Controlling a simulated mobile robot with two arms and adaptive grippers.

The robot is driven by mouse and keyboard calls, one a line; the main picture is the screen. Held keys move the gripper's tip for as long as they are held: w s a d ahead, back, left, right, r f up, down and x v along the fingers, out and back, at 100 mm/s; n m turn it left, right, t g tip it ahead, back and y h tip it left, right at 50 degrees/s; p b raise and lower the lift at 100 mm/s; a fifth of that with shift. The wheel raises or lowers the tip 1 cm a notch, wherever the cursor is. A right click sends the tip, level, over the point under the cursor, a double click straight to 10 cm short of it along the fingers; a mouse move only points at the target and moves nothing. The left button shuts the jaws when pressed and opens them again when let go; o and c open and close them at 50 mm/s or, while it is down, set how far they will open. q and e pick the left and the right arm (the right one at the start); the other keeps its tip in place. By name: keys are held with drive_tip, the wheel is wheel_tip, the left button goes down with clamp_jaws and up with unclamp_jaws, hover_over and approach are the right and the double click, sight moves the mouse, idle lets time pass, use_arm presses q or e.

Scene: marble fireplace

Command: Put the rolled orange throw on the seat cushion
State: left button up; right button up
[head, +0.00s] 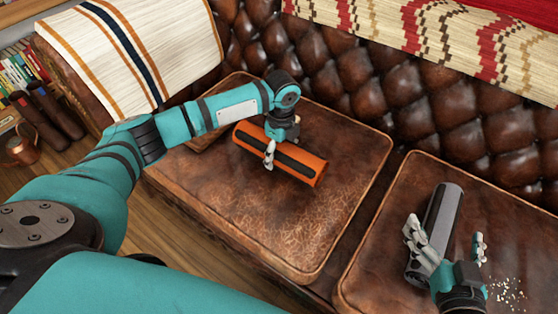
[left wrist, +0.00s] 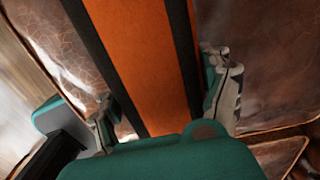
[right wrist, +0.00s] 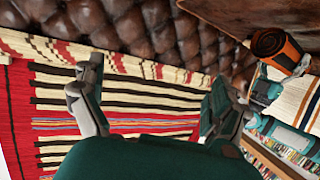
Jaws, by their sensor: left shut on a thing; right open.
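The rolled orange throw (head: 305,170), orange with dark bands along it, is over the left seat cushion (head: 300,240). My left gripper (head: 270,145) is shut on it near its middle, from above. In the left wrist view, the throw (left wrist: 150,60) runs between both fingers. I cannot tell whether its underside touches the leather. My right gripper (head: 448,245) is open over the right seat cushion (head: 385,225). In the right wrist view, nothing shows between its fingers (right wrist: 150,105), and the throw (right wrist: 275,45) is at the upper right.
A dark grey cylinder (head: 432,240) is beside my right gripper's fingers. Pale specks (head: 508,292) lie on the right cushion. A striped cream cloth (head: 130,50) covers the sofa arm; a red patterned blanket (head: 440,35) hangs over the tufted back. The left cushion's front is clear.

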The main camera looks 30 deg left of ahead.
use_arm(q)
wheel_tip(320, 180, down, 3)
drive_tip(key=shift+r+b, duration=0.1)
drive_tip(key=shift+b, duration=0.45)
use_arm(e)
wheel_tip(320, 180, up, 6)
drive_tip(key=w+a+t+y, duration=0.1)
drive_tip(key=t, duration=0.2)
drive_tip(key=shift+t, duration=0.4)
drive_tip(key=shift+a+f, duration=0.1)
use_arm(q)
drive_tip(key=shift+f, duration=0.25)
drive_tip(key=o, duration=1.3)
use_arm(e)
drive_tip(key=shift+f, duration=0.15)
